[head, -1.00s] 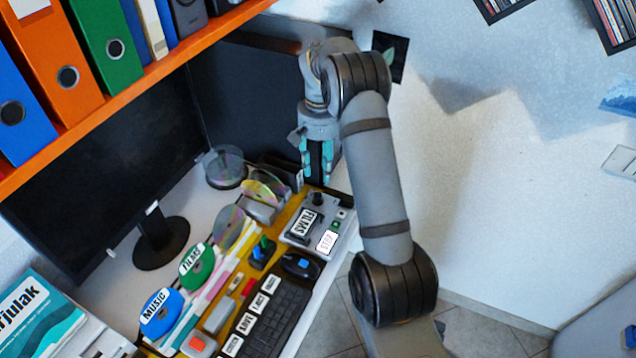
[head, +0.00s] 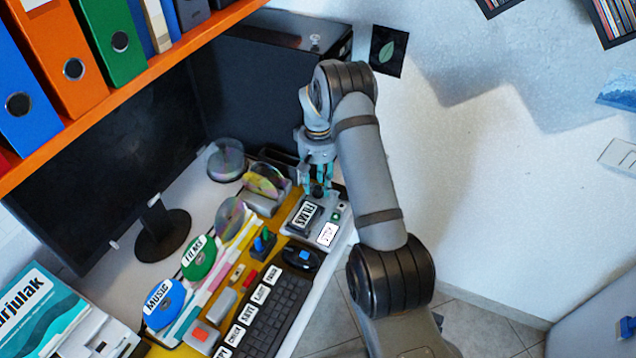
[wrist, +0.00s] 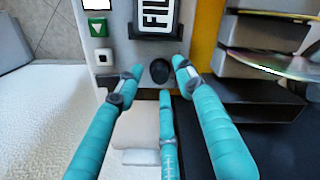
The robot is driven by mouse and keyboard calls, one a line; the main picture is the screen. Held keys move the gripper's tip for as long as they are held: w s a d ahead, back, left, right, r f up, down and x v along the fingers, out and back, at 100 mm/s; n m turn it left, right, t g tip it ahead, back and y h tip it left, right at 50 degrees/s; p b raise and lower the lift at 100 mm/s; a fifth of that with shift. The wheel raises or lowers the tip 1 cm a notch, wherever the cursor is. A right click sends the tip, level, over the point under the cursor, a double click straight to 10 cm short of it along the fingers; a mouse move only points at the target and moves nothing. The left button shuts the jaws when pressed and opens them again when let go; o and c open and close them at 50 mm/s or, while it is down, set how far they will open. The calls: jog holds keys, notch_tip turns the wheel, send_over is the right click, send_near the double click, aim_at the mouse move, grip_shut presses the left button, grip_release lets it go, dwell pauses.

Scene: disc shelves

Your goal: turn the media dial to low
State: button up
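The dial is a small round black knob (wrist: 160,71) on a light grey panel (wrist: 118,62), between a black block labelled FILMS (wrist: 157,14) and my gripper. My gripper (wrist: 158,82) is open, with teal fingers: two spread left and right of the knob, a third below it in the wrist view. They look apart from the knob. In the head view, my gripper (head: 321,188) points down over the back of the panel (head: 292,230) and partly hides the knob. I cannot read any dial marking.
A green button (wrist: 98,29) and a small white button (wrist: 103,54) sit left of the knob in the wrist view. Discs on a grey stand (head: 262,204) are close to the gripper. A keyboard (head: 283,312) and a mouse (head: 301,257) lie nearer the front.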

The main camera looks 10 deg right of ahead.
jog(key=shift+f, duration=0.3)
jog(key=shift+c, duration=0.5)
jog(key=c, duration=0.8)
grip_shut()
